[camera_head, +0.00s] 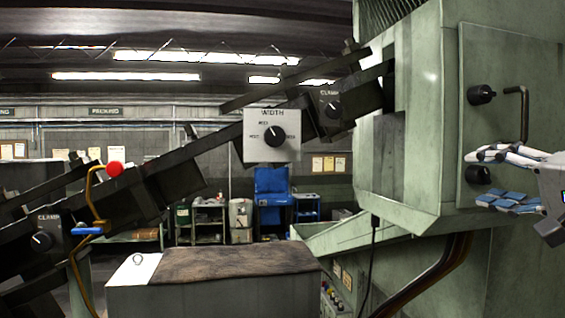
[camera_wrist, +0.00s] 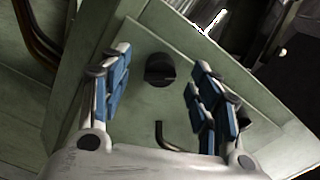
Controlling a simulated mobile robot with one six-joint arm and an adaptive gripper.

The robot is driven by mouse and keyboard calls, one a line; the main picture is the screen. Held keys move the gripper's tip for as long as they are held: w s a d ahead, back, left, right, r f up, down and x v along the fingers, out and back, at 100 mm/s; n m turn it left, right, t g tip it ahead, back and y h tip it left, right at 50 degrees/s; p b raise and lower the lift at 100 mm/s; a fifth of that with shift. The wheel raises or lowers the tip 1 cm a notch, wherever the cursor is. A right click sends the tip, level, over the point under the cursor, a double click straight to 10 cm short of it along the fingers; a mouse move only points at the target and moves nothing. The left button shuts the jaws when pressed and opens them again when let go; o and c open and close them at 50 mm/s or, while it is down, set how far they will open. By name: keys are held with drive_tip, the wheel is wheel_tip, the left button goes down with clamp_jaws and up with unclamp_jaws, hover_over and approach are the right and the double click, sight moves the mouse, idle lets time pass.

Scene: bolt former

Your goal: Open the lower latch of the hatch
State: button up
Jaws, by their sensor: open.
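The green hatch (camera_head: 490,50) is on the right side of the machine. Its lower latch, a black round knob (camera_head: 478,174), sits near the hatch's left edge, below the matching upper latch (camera_head: 481,94). A dark bent handle (camera_head: 520,110) is to their right. My gripper (camera_head: 500,178) is open, with its blue-and-white fingers to the right of the lower latch, one higher and one lower. In the wrist view the lower latch (camera_wrist: 160,70) shows between the spread fingers, apart from both. The upper latch (camera_wrist: 245,117) is partly hidden behind the right finger.
A green chute (camera_head: 335,235) juts out below the machine housing. A dark sloping feed rail (camera_head: 165,185) with a white WIDTH dial plate (camera_head: 272,135) crosses the left. A grey cabinet (camera_head: 215,290) stands below it. The hatch face around the latch is clear.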

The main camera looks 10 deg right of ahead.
drive_tip(key=shift+w+f+n+b, duration=0.15)
drive_tip(key=shift+w+n+b, duration=0.45)
drive_tip(key=shift+n+b, duration=0.1)
drive_tip(key=shift+f+n+b, duration=0.15)
drive_tip(key=shift+n+b, duration=0.4)
drive_tip(key=shift+n, duration=0.35)
drive_tip(key=n+b, duration=0.2)
drive_tip(key=shift+s+b, duration=0.2)
drive_tip(key=shift+b, duration=0.15)
drive_tip(key=shift+w+n+b, duration=0.15)
drive_tip(key=shift+n+b, duration=0.7)
drive_tip(key=shift+n, duration=0.25)
drive_tip(key=shift+r, duration=0.3)
clamp_jaws()
